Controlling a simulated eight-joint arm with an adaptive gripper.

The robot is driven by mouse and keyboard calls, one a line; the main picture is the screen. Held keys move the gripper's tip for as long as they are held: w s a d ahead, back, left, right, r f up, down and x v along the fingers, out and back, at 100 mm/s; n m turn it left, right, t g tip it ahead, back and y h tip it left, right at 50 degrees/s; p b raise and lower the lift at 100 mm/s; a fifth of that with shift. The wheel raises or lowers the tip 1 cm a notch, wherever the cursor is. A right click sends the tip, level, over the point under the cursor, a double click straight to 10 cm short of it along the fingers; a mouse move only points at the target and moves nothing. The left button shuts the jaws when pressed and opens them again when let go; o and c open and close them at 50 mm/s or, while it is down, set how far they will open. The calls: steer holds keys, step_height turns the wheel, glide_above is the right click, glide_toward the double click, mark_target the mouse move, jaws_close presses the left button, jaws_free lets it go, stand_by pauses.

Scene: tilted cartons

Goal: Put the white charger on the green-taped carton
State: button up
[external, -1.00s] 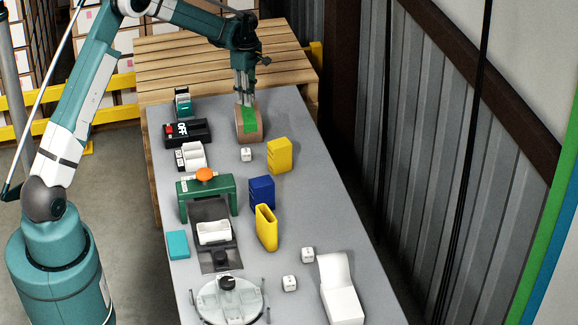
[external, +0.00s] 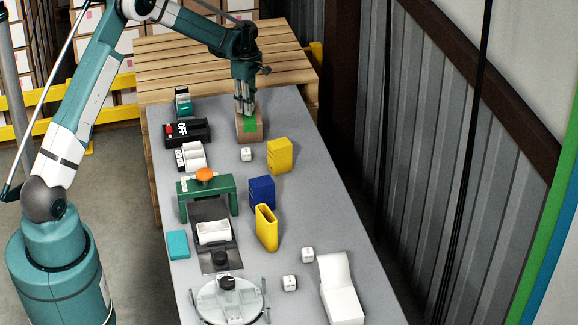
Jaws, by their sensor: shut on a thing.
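The green-taped carton (external: 255,131) is a small brown box with a green strip over it, near the far end of the grey table. My gripper (external: 245,111) points down at the carton's top and covers part of it. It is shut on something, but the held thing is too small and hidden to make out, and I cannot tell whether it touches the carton. Small white cubes with dark marks lie on the table: one near the carton (external: 246,154), two near the front (external: 290,283) (external: 307,254). I cannot tell whether any is the white charger.
A yellow box (external: 280,156), a blue box (external: 262,192) and a yellow holder (external: 266,230) stand right of the middle. A black OFF block (external: 187,134) is left of the carton. A green frame with an orange knob (external: 205,175) stands nearer.

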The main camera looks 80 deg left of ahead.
steer(key=shift+f, duration=0.2)
steer(key=o, duration=0.9)
steer(key=shift+r, duration=0.2)
step_height(320, 180, up, 12)
steer(key=shift+r+p, duration=0.1)
steer(key=shift+p, duration=0.2)
stand_by(0.5)
steer(key=shift+d, duration=0.1)
